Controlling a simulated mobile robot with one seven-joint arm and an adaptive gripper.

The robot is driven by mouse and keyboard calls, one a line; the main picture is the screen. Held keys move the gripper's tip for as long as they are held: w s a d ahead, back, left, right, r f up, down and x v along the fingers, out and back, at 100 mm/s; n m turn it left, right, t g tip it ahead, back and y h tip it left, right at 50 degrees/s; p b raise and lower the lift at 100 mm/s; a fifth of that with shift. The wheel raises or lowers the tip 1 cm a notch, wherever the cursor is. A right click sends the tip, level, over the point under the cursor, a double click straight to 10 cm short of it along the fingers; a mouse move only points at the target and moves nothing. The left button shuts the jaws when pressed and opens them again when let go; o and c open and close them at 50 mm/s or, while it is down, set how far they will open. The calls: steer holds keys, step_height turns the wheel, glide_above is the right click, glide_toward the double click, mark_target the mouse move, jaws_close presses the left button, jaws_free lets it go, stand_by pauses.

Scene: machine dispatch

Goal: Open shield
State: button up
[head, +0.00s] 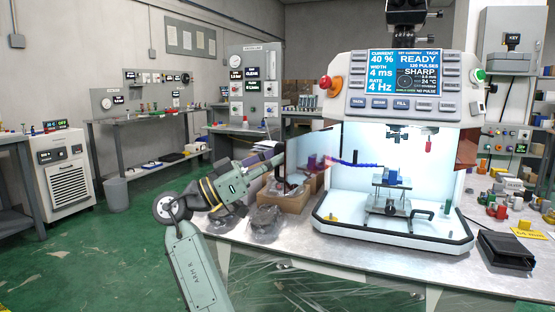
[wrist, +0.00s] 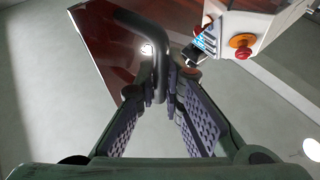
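The shield is a dark red, see-through panel (wrist: 105,50) with a thick black bar handle (wrist: 158,60), filling the upper left of the wrist view. My gripper (wrist: 162,90) has its two fingers close on either side of the handle's lower part, and it looks shut on it. In the head view my gripper (head: 280,160) is at the left side of the white machine (head: 345,215). The machine's lit chamber shows openly from the front.
A blue part (head: 393,176) sits on a small stand in the chamber. A red button (head: 326,82) sticks out at the control panel's left. A cardboard box (head: 285,197) and wrapped dark items (head: 264,220) lie under my gripper. A black case (head: 506,249) lies at right.

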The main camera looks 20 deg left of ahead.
steer(key=o, duration=0.5)
steer(key=shift+c, duration=0.2)
steer(key=v, duration=1.2)
